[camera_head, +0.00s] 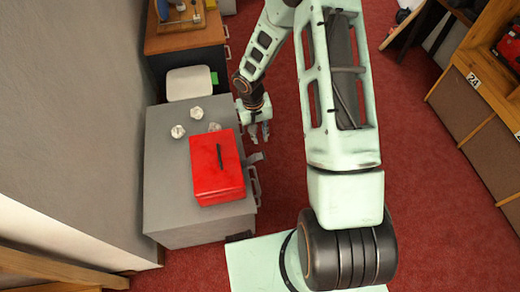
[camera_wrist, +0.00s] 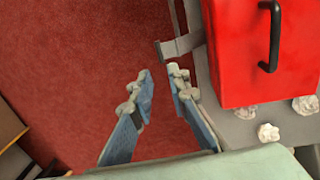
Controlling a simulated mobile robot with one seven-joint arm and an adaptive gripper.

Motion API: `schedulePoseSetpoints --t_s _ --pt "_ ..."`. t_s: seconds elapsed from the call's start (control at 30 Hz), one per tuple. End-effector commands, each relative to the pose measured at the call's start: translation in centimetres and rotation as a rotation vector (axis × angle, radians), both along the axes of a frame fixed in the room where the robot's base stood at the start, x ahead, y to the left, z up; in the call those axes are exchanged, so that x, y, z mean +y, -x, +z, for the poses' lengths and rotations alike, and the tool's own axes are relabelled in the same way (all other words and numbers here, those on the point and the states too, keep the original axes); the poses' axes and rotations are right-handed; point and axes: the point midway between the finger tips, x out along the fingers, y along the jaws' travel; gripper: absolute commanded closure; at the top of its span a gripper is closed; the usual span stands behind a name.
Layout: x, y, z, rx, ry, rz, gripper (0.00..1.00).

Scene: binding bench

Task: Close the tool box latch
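The red tool box (camera_head: 215,168) sits on the grey cabinet with its lid down; it also fills the upper right of the wrist view (camera_wrist: 228,70). A dark handle (camera_head: 220,157) is on its lid. A flat grey strip (camera_head: 254,158), which looks like the latch, sticks out from the box's right side past the cabinet edge; it also shows in the wrist view (camera_wrist: 180,46). My gripper (camera_head: 260,137) is beyond the strip, off the cabinet's side. In the wrist view my gripper (camera_wrist: 161,76) is open and empty, its fingertips just below the strip, apart from it.
The grey cabinet (camera_head: 160,180) has handles (camera_head: 255,187) on its right side. Several crumpled whitish lumps (camera_head: 177,131) lie on its top behind the box. A white bin (camera_head: 189,84) and a dark cabinet (camera_head: 185,42) stand farther back. Red carpet (camera_head: 430,180) is clear to the right.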

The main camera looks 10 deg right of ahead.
Motion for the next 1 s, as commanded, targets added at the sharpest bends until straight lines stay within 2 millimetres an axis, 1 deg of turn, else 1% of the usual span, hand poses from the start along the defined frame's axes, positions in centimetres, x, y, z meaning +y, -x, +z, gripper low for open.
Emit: schedulePoseSetpoints --t_s 0.17,0.4,0.5,0.6,0.77,1.0 --pt "-0.1 0.1 -2.1 0.004 -0.002 -0.001 0.84" --pt "-0.6 0.1 -6.7 0.003 -0.002 0.000 0.84" --pt "-0.8 0.1 -8.3 0.002 -0.001 0.000 0.84" --pt "-1.0 0.0 -9.6 0.001 -0.001 0.000 0.84" --pt "-1.1 0.0 -10.5 0.000 -0.001 -0.001 0.84" --pt "-1.2 0.0 -10.7 -0.001 -0.001 0.000 0.84"
